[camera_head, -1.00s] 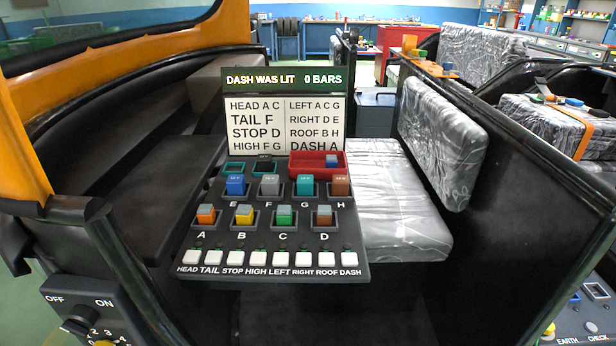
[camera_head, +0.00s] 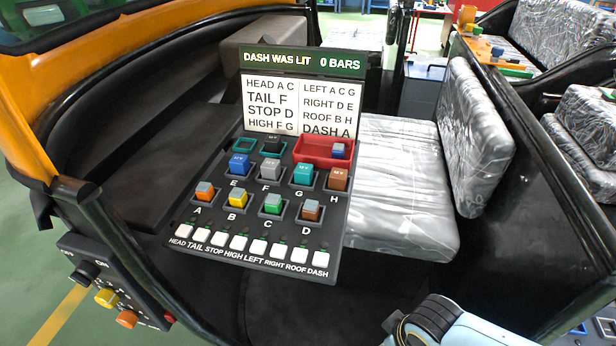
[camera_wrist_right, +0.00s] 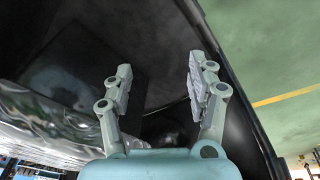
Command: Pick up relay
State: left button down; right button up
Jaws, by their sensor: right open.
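The relay board (camera_head: 222,222) stands tilted in the middle of the head view. Its lower row holds an orange relay (camera_head: 204,191) at A, a yellow relay (camera_head: 237,197) at B, a green relay (camera_head: 272,204) at C and a brown relay (camera_head: 311,210) at D. Above are a blue relay (camera_head: 239,164) at E, a grey one (camera_head: 270,168) at F, a teal one (camera_head: 303,174) at G and a brown one (camera_head: 337,179) at H. My right gripper (camera_wrist_right: 157,88) is open and empty in the wrist view. My left gripper is not in view.
A red tray (camera_head: 312,152) with a small blue relay (camera_head: 338,150) sits at the board's top right. A sign (camera_head: 302,62) reads "DASH WAS LIT 0 BARS". A silver seat (camera_head: 400,200) lies right of the board. A switch box (camera_head: 100,285) is at lower left.

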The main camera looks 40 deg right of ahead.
jog(key=w+a+r+m+t+p, duration=0.1)
jog(key=w+r+p, duration=0.35)
jog(key=r, duration=1.15)
jog(key=w+a+r+m+p, duration=0.1)
jog(key=w+r+m+p, duration=0.35)
jog(key=r, duration=1.15)
jog(key=m+h, duration=0.3)
jog(key=m, duration=0.2)
send_near(302, 173)
jog(key=x, duration=0.3)
jog(key=shift+w+d+f, duration=0.1)
jog(key=shift+w+d, duration=0.15)
jog(key=shift+w, duration=0.05)
jog(key=x, duration=0.5)
jog(key=shift+f, duration=0.4)
jog(key=shift+a, duration=0.1)
jog(key=shift+s, duration=0.1)
jog(key=shift+c, duration=0.4)
jog(key=c, duration=1.1)
jog(key=shift+r, duration=0.1)
